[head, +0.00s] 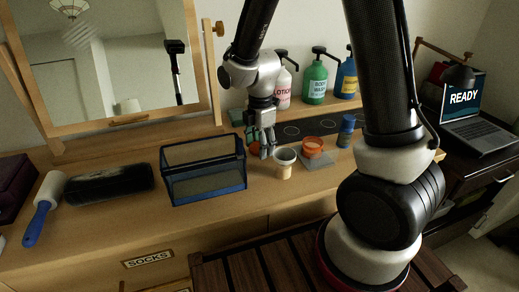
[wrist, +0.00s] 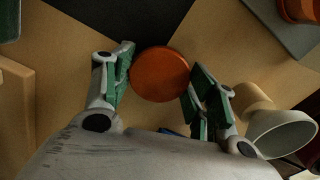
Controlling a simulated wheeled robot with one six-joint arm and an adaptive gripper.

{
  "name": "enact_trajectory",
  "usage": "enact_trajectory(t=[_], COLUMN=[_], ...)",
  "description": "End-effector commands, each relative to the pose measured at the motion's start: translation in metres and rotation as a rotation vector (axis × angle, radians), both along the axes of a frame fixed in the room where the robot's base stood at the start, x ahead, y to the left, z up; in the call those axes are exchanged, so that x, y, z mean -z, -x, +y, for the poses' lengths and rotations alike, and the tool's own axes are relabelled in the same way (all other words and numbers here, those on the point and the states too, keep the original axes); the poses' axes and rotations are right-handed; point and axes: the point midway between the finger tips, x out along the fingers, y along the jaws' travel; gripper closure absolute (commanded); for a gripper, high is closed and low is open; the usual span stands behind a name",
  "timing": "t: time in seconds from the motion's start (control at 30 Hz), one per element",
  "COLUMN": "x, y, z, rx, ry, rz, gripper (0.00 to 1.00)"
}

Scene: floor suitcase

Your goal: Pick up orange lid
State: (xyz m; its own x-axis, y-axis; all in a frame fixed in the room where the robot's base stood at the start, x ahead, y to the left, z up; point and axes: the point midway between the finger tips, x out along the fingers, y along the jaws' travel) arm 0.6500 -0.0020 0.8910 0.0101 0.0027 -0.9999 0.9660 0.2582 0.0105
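The orange lid (wrist: 160,74) is a flat round disc, seen in the wrist view between my gripper's two green-padded fingers. My gripper (wrist: 161,75) has its fingers spread apart, one on each side of the lid. The right pad overlaps the lid's edge in the picture; I cannot tell whether either pad touches it. In the head view my gripper (head: 263,148) points down low over the dresser top, and the lid (head: 254,149) shows partly behind the fingers.
A beige cup with a grey rim (head: 285,162) stands close to the right of my gripper. A blue-edged clear box (head: 203,169) is to the left. An orange container (head: 312,146), a blue bottle (head: 346,131) and pump bottles (head: 315,82) stand to the right and behind. A mirror (head: 110,62) rises behind.

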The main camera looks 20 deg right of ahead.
Motion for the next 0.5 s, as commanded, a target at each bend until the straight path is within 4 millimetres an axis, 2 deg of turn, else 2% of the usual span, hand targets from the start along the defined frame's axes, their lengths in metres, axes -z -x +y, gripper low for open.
enact_trajectory(t=[0.27, 0.37, 0.5], x=[-0.002, -0.011, -0.039], y=[0.0, -0.001, -0.001], z=[0.0, 0.0, 0.001], rx=[0.0, 0.0, 0.0], ry=[0.0, -0.001, -0.003], rz=[-0.001, -0.002, -0.006], gripper=[0.59, 0.59, 0.59])
